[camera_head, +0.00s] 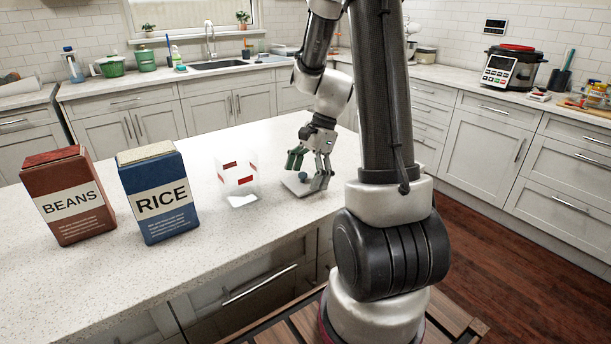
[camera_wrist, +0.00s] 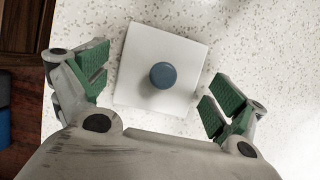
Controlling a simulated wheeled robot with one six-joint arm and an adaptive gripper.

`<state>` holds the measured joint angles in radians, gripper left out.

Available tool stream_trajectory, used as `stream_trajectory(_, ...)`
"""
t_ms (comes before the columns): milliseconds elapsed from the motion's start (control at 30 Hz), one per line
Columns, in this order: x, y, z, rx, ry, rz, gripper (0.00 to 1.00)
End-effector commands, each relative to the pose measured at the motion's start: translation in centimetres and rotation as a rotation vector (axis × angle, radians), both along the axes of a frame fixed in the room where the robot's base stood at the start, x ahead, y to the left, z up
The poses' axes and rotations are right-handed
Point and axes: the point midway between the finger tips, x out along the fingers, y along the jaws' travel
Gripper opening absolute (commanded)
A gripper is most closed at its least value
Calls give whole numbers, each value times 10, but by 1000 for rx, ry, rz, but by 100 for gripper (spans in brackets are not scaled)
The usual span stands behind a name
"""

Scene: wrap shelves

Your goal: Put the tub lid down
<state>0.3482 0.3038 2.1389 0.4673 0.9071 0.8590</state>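The tub lid (camera_head: 303,188) is a flat white square with a round blue knob in its middle. It lies on the speckled counter near the front edge. It also shows in the wrist view (camera_wrist: 138,85), with the blue knob (camera_wrist: 163,75) facing the camera. My gripper (camera_head: 308,174) is right over the lid with its fingers pointing down. In the wrist view my gripper (camera_wrist: 152,88) is open, its green finger pads spread on either side of the knob and not touching it. A clear tub (camera_head: 237,178) with red marks stands on the counter to the left of the lid.
A red beans box (camera_head: 68,195) and a blue rice box (camera_head: 158,192) stand upright on the counter at the left. The counter (camera_head: 180,262) in front of the boxes is clear. Its front edge runs close to the lid.

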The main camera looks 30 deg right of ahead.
Motion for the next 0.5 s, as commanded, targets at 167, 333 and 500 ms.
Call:
stream_trajectory(167, 0, 0, 0, 0, 0, 0, 100)
stream_trajectory(333, 0, 0, 1, 0, 0, 0, 100)
stream_trajectory(500, 1, -6, 17, 0, -3, 0, 100)
